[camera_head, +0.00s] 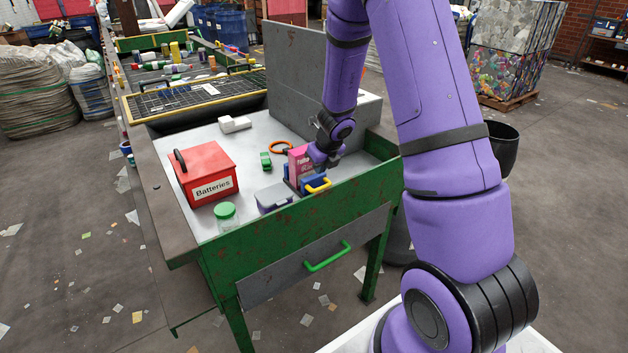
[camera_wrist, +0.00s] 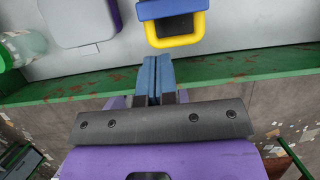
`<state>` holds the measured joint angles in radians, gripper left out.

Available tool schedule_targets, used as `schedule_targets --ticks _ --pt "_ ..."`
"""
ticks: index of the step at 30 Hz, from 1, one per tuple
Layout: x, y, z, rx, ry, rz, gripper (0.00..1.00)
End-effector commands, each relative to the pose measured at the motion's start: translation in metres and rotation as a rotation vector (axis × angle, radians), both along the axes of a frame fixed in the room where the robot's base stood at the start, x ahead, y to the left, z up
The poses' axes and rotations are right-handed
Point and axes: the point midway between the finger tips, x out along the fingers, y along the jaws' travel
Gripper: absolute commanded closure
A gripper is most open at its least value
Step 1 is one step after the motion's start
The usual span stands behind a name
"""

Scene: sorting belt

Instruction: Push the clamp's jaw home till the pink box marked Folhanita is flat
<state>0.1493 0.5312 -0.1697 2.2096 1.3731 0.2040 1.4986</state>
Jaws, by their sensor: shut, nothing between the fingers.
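The pink box (camera_head: 298,161) stands in the clamp on the table, part of its white lettering showing; my gripper hides its right side. The clamp's blue jaw (camera_head: 314,181) is in front of the box and carries a yellow handle (camera_head: 320,187). The wrist view shows the blue jaw (camera_wrist: 172,8) and yellow handle (camera_wrist: 176,41) at the top; the box is out of that view. My gripper (camera_wrist: 155,60) is shut and empty, its blue fingertips together just short of the handle and apart from it. In the head view my gripper (camera_head: 325,158) is beside the box, fingertips unclear.
A grey-lidded purple container (camera_head: 273,197) and a green-lidded jar (camera_head: 225,215) stand left of the clamp. A red Batteries box (camera_head: 203,174), a green item (camera_head: 266,161) and an orange ring (camera_head: 281,147) are farther back. The green table edge (camera_wrist: 90,88) runs beneath my fingers.

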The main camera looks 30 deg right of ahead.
Motion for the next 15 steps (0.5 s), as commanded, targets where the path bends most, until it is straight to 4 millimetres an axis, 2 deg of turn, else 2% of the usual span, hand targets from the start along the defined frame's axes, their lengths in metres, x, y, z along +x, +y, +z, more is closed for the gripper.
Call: schedule_targets --ticks 4,15 --pt "0.006 0.0 -0.018 0.001 0.003 -0.001 1.0" --pt "0.021 0.002 -0.053 0.0 0.003 0.004 1.0"
